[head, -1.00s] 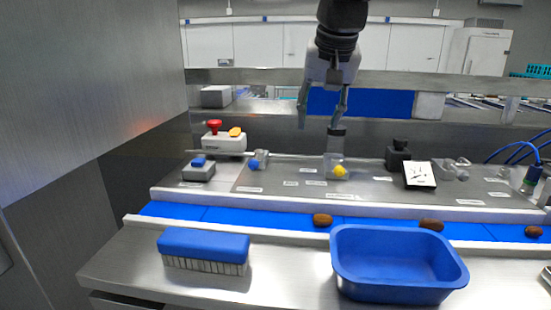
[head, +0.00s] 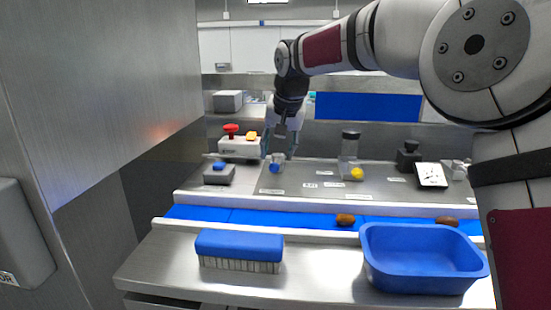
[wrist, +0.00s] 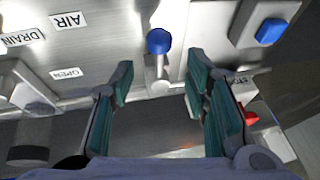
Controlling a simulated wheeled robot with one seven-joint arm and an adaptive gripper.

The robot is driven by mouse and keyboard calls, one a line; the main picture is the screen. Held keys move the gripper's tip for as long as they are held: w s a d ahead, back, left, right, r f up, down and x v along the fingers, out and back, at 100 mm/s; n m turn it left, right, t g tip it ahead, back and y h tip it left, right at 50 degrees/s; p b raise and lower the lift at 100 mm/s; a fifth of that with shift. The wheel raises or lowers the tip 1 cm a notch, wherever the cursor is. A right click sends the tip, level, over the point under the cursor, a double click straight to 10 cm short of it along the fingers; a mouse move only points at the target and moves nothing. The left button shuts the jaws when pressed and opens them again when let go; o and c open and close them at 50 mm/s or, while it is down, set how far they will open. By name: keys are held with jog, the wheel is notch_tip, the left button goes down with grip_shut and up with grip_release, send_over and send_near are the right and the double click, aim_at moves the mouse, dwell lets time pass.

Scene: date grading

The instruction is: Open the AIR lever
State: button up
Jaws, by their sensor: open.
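The AIR lever has a round blue knob (wrist: 159,42) on a pale metal stem, with the AIR label (wrist: 67,20) beside it in the wrist view. In the head view the blue knob (head: 275,167) shows on the left part of the steel panel. My gripper (head: 279,155) is open, pointing down just at the lever. In the wrist view its two teal-padded fingers (wrist: 160,72) stand to either side of the lever's stem, with visible gaps. The knob lies just beyond the fingertips. I cannot tell whether anything touches.
A grey box with a blue button (head: 219,174) and a red stop button (head: 231,129) stand left of the lever. A yellow knob (head: 357,174) is to the right. A blue belt (head: 290,216), a brush (head: 240,246) and a blue tub (head: 425,270) lie in front.

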aim_at(276, 159)
jog(key=shift+x, duration=2.05)
jog(key=shift+c, duration=0.3)
